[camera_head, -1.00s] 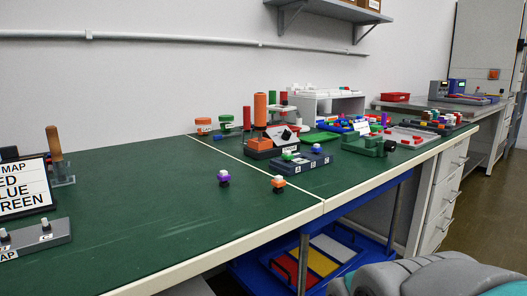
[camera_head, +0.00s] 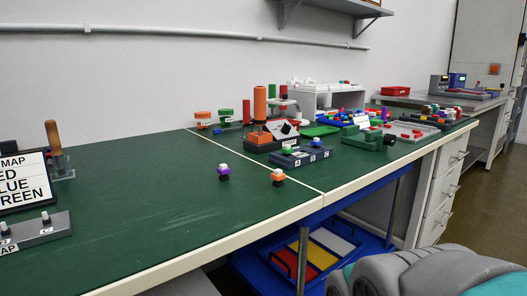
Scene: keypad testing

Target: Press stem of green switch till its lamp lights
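A dark block with lettered labels (camera_head: 303,158) stands on the green bench top, right of centre. A small green piece (camera_head: 287,149) sits on its left part and a blue one (camera_head: 316,143) on its right. The green piece looks like the green switch, but it is too small to tell its stem from its lamp or whether any lamp is lit. My gripper is not in view. A grey and teal part at the lower right seems to be mine.
Purple (camera_head: 223,173) and orange (camera_head: 278,177) small pieces stand apart on the bench (camera_head: 150,215). A sign (camera_head: 25,182) and a grey switch block (camera_head: 42,229) are at left. Orange and green parts and trays crowd the back. The middle-left bench is clear.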

